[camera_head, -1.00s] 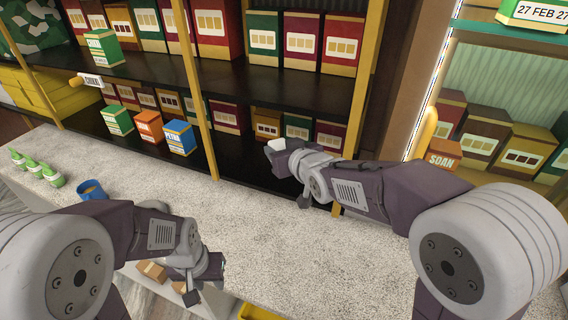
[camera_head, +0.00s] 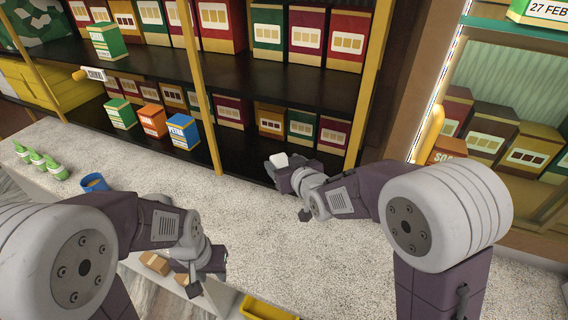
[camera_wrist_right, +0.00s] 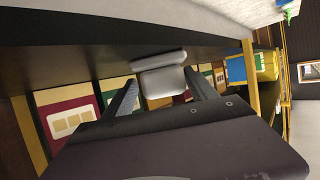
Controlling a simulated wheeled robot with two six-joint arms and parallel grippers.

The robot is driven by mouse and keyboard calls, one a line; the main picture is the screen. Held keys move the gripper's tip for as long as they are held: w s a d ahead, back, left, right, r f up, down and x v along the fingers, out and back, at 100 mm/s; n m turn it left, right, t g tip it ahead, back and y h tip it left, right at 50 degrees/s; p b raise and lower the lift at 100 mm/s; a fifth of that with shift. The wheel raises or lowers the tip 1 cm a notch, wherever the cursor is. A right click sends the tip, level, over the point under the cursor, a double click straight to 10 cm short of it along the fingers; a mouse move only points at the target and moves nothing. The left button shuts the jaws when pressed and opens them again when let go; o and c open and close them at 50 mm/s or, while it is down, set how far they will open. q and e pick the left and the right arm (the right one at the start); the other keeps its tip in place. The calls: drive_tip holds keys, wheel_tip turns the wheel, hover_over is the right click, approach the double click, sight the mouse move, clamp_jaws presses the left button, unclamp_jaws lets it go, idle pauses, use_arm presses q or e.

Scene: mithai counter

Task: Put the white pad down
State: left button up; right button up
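The white pad (camera_head: 279,160) is a small pale block with rounded edges, in front of the lower black shelf. It also shows in the right wrist view (camera_wrist_right: 162,80), as a wider plate on a narrower block. My right gripper (camera_head: 276,168) is around it; in the right wrist view its two dark fingers (camera_wrist_right: 161,92) press on both sides of the narrower block. Whether the pad touches any surface below is not clear. My left gripper (camera_head: 217,262) hangs over the front edge of the counter, with no held thing visible; its fingers are too small to read.
The speckled counter (camera_head: 250,215) is mostly clear. Green bottles (camera_head: 42,162) and a blue mug (camera_head: 95,183) stand at its left. Shelf boxes, including a blue box (camera_head: 183,131) and an orange box (camera_head: 153,121), stand behind. A yellow post (camera_head: 207,115) is left of the right gripper.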

drive_tip(key=shift+s, duration=0.1)
drive_tip(key=shift+r, duration=0.2)
drive_tip(key=shift+s+d, duration=0.1)
drive_tip(key=shift+s, duration=0.1)
drive_tip(key=b+v, duration=0.1)
drive_tip(key=v, duration=1)
drive_tip(key=shift+s+d+b, duration=0.15)
drive_tip(key=shift+s+b, duration=0.05)
drive_tip(key=shift+b, duration=0.15)
